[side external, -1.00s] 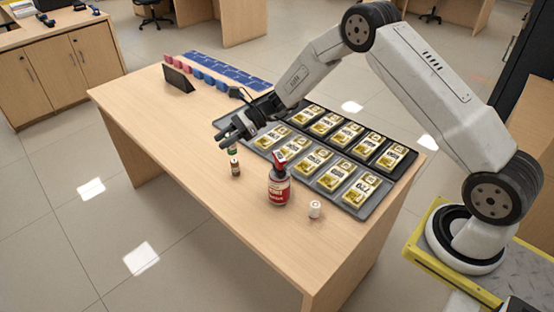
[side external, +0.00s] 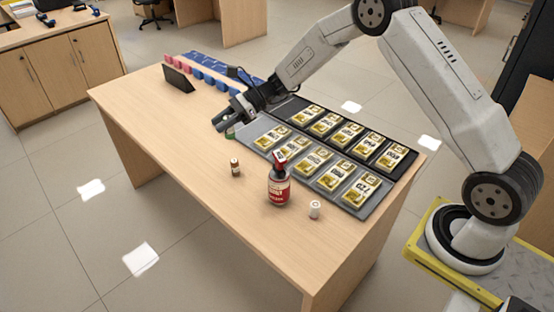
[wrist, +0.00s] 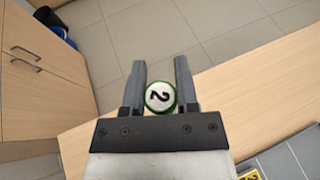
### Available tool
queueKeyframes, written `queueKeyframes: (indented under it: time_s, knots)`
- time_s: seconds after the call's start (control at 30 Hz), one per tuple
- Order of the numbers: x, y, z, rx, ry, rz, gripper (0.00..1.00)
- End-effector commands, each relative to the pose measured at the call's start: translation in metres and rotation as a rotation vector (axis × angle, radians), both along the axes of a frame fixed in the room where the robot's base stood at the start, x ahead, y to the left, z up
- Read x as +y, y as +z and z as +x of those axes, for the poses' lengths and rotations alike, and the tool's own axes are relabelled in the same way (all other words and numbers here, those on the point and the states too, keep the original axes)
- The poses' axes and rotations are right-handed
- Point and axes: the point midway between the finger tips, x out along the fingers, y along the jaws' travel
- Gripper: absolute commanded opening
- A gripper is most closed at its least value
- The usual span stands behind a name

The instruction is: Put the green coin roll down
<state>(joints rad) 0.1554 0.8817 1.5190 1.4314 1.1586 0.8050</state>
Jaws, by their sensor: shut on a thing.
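The green coin roll (wrist: 160,96) is between the fingers of my gripper (wrist: 158,84) in the wrist view. Its white end, marked with a black 2 and ringed in green, faces the camera. In the side view, my gripper (side external: 226,119) is over the left end of the grey tray area, shut on the roll. The green side of the roll (side external: 230,134) shows just below the fingers, near the tray's left corner. I cannot tell whether its lower end touches the counter.
A brown roll (side external: 235,168) stands upright on the counter (side external: 180,150). A red bottle (side external: 279,187) and a small white roll (side external: 315,209) stand nearer the front. Trays of banded notes (side external: 347,187) lie to the right.

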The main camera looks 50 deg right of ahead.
Motion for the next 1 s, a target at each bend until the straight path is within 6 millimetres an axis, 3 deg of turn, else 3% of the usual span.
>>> queueKeyframes:
  time_s: [1.0]
  knots:
    - [-0.004,-0.003,-0.171,0.001,-0.142,0.016,0.00]
